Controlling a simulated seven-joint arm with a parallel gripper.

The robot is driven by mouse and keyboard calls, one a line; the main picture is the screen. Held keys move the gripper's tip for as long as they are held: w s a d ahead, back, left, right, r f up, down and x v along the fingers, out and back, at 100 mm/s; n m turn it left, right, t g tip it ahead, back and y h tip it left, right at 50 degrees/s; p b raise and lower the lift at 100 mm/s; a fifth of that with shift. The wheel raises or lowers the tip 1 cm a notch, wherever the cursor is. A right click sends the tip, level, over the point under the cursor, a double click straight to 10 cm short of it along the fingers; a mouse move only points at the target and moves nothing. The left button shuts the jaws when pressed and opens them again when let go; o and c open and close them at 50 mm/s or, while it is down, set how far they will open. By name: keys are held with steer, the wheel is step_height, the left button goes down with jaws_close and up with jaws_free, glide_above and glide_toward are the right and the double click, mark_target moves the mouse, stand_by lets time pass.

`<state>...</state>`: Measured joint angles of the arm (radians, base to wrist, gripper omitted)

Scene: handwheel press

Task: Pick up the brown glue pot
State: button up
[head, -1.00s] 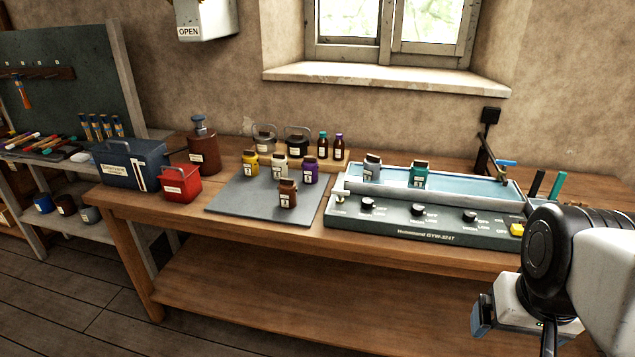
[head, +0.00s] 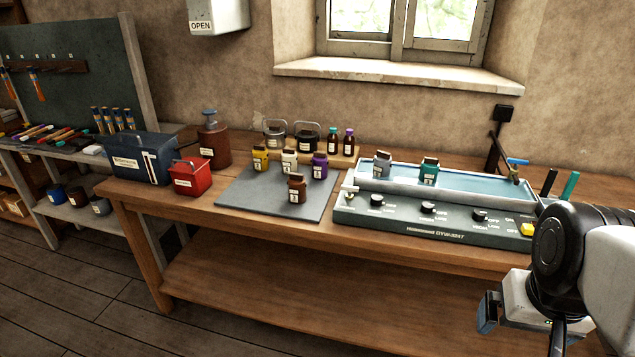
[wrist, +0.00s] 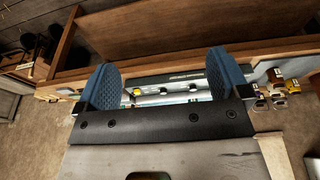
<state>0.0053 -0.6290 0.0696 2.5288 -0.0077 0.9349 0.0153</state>
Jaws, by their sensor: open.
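The brown glue pot (head: 297,189) stands upright on the near right part of a grey mat (head: 245,202) on the workbench, with a pale label on its front. Yellow (head: 260,159), white (head: 289,161) and purple (head: 319,166) pots stand behind it on the mat. My gripper (head: 488,312) is at the lower right of the head view, in front of the bench and well away from the brown pot. In the wrist view my gripper (wrist: 160,82) shows two blue fingers wide apart, with nothing between them.
A green machine (head: 435,228) with a blue-lined trough stands right of the mat, holding a grey-blue (head: 382,164) and a teal pot (head: 428,171). A red box (head: 190,178), blue toolbox (head: 140,160) and brown pump bottle (head: 214,143) stand left. Dark bottles (head: 333,143) stand behind.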

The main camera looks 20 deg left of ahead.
steer(key=w+a+n+t+y, duration=0.1)
steer(key=w+a, duration=0.3)
steer(key=w, duration=0.3)
steer(key=w+a+r+t, duration=0.1)
steer(key=w+a, duration=0.2)
steer(key=w, duration=0.3)
steer(key=w+a+n+t+y, duration=0.1)
steer(key=w+a, duration=0.3)
steer(key=w, duration=0.3)
steer(key=n+t+y, duration=0.1)
steer(key=t+y, duration=0.1)
steer(key=t, duration=0.3)
glide_above(296, 183)
steer(key=s+d, duration=1)
steer(key=d, duration=0.4)
step_height(296, 183, down, 9)
steer(key=w+a+f, duration=0.2)
steer(key=a+f, duration=0.1)
steer(key=a, duration=0.1)
steer(key=w+a+f+t, duration=0.1)
steer(key=a+f, duration=0.2)
steer(key=a, duration=0.1)
steer(key=w+a+f+t, duration=0.1)
steer(key=w+a+f, duration=0.1)
steer(key=a+f, duration=0.1)
steer(key=shift+w+a+f, duration=0.1)
steer(key=shift+w+a, duration=0.2)
steer(key=shift+a, duration=0.5)
